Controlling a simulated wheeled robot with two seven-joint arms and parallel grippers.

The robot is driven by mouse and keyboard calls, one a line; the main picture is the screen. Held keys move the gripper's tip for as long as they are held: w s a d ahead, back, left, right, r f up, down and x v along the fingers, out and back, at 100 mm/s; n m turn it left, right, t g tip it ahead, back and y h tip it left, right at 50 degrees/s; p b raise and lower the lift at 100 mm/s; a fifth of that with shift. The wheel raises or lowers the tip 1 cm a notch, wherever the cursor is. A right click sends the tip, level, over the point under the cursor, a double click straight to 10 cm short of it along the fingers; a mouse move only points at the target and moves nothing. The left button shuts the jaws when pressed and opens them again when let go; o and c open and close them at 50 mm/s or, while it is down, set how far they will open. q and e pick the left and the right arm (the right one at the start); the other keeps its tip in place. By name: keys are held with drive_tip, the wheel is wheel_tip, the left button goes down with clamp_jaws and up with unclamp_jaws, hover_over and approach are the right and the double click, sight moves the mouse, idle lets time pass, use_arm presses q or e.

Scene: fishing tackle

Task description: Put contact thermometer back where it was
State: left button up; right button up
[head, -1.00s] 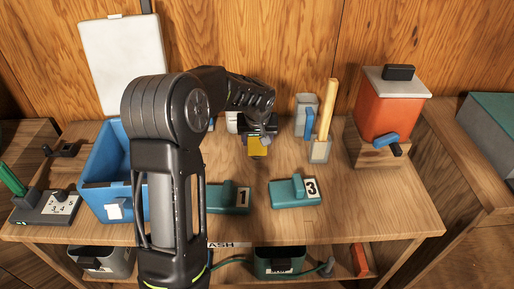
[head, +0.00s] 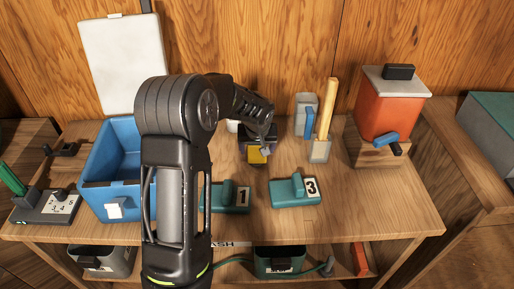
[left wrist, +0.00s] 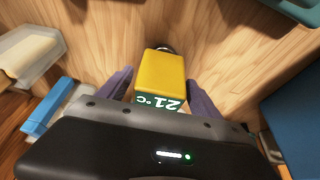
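The contact thermometer (head: 257,154) is a small yellow block. In the left wrist view it (left wrist: 163,73) shows a dark green display reading 21 °C, upside down, and a dark round part at its far end. My left gripper (head: 258,146) is over the middle-back of the bench with the thermometer between its purple-grey fingers (left wrist: 161,76). My right gripper is not in view.
Teal blocks marked 1 (head: 236,198) and 3 (head: 296,192) stand in front. A blue bin (head: 100,190) is left, partly behind my arm. A grey holder (head: 302,112), a yellow-handled tool (head: 324,120) and an orange box (head: 388,105) stand right. Bare wood (head: 380,205) lies front right.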

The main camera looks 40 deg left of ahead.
use_arm(q)
drive_tip(key=shift+o, duration=0.3)
drive_tip(key=shift+r, duration=0.1)
drive_tip(key=shift+r+p, duration=0.15)
drive_tip(key=shift+p, duration=0.15)
drive_tip(key=b+v, duration=0.1)
drive_tip(key=v, duration=1)
drive_tip(key=shift+s+r, duration=0.15)
drive_tip(key=shift+r, duration=0.25)
drive_tip(key=shift+d, duration=0.1)
